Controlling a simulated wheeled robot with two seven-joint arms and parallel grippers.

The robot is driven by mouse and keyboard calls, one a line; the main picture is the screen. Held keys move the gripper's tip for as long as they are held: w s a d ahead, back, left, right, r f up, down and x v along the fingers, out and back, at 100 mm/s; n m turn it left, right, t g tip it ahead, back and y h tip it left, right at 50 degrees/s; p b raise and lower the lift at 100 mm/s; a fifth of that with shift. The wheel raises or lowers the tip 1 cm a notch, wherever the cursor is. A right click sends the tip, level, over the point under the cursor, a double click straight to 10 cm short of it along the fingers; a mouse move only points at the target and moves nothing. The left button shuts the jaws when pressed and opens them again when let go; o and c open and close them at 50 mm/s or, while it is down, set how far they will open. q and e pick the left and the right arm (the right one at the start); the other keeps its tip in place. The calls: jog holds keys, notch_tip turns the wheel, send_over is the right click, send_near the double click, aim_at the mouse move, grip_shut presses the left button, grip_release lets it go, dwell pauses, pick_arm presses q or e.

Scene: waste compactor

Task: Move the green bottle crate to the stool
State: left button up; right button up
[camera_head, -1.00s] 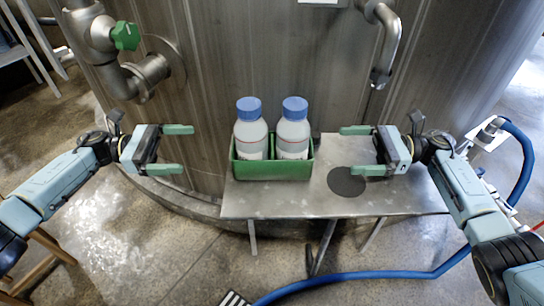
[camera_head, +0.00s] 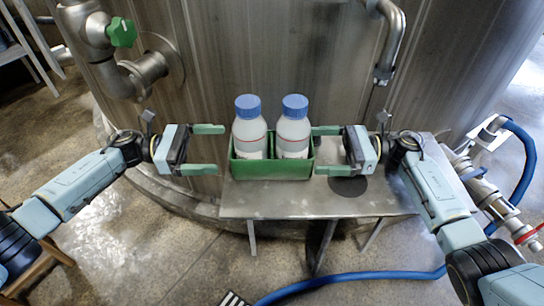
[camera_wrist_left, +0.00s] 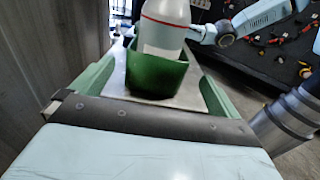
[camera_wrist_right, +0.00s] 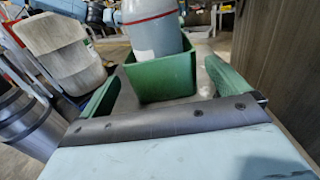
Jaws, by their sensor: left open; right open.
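The green bottle crate (camera_head: 272,172) stands on a metal bench against the tank and holds two white bottles (camera_head: 250,132) with blue caps. My left gripper (camera_head: 222,149) is open, its fingertips close to the crate's left end. My right gripper (camera_head: 322,150) is open, its fingertips at the crate's right end. The crate's end shows between the open fingers in the left wrist view (camera_wrist_left: 156,76) and in the right wrist view (camera_wrist_right: 163,78). I cannot tell whether any fingertip touches it. A wooden piece at the lower left (camera_head: 45,268) may be the stool; it is mostly cut off.
The metal bench (camera_head: 290,200) has a dark round disc (camera_head: 348,185) right of the crate. The steel tank (camera_head: 210,80) rises behind. A green-handled valve (camera_head: 122,33) is at upper left. A blue hose (camera_head: 370,276) lies on the floor in front.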

aim_at(311, 149)
pick_arm(q)
jog(key=d, duration=0.6)
pick_arm(e)
jog(key=a, duration=0.6)
pick_arm(q)
jog(key=shift+s, duration=0.1)
jog(key=c, duration=0.9)
pick_arm(e)
jog(key=c, duration=0.9)
pick_arm(q)
jog(key=shift+r, duration=0.1)
pick_arm(e)
jog(key=shift+w, duration=0.1)
